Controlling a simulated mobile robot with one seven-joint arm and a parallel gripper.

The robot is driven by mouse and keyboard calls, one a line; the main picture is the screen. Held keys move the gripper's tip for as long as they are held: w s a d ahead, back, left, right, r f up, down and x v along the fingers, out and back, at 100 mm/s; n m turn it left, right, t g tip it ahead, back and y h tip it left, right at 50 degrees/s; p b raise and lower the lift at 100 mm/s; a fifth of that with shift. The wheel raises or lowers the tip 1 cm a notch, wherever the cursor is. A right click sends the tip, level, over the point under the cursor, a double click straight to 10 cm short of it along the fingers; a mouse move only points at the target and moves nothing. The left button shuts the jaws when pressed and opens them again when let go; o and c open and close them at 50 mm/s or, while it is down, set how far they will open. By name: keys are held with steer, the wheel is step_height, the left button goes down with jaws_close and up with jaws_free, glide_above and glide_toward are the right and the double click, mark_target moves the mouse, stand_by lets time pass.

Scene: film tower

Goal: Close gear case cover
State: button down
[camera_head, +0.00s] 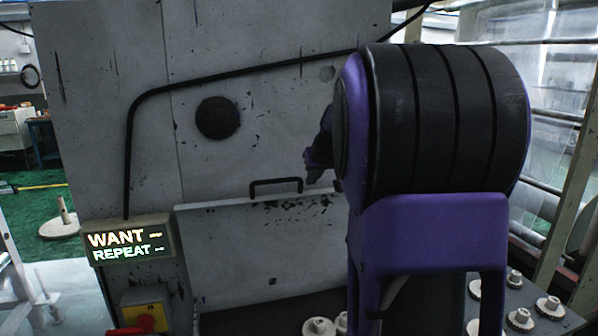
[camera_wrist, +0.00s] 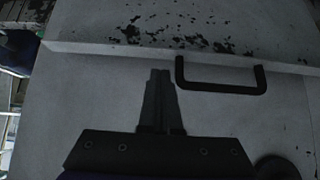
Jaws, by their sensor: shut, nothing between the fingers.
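The gear case cover (camera_head: 235,245) is a pale grey, chipped panel low on the front of a grey machine. A black U-shaped handle (camera_head: 276,186) stands at its upper edge. I cannot tell how far open the cover is. In the wrist view, which looks upside down, the cover (camera_wrist: 85,25) fills the top and the handle (camera_wrist: 222,87) hangs from its pale edge. My gripper (camera_wrist: 160,72) is shut and empty, beside the handle and apart from it in the picture. In the head view my gripper (camera_head: 316,165) is dark, partly hidden by my arm, right of the handle.
A round black knob (camera_head: 217,117) and a bent black rod (camera_head: 130,150) are on the machine front. A lit sign (camera_head: 128,240) and a red button (camera_head: 140,326) are at lower left. Several pale gear pieces (camera_head: 520,320) stand at lower right. My arm hides the machine's right side.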

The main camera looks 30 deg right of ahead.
mark_target(309, 191)
steer(key=shift+x, duration=2.15)
steer(key=shift+s, duration=0.1)
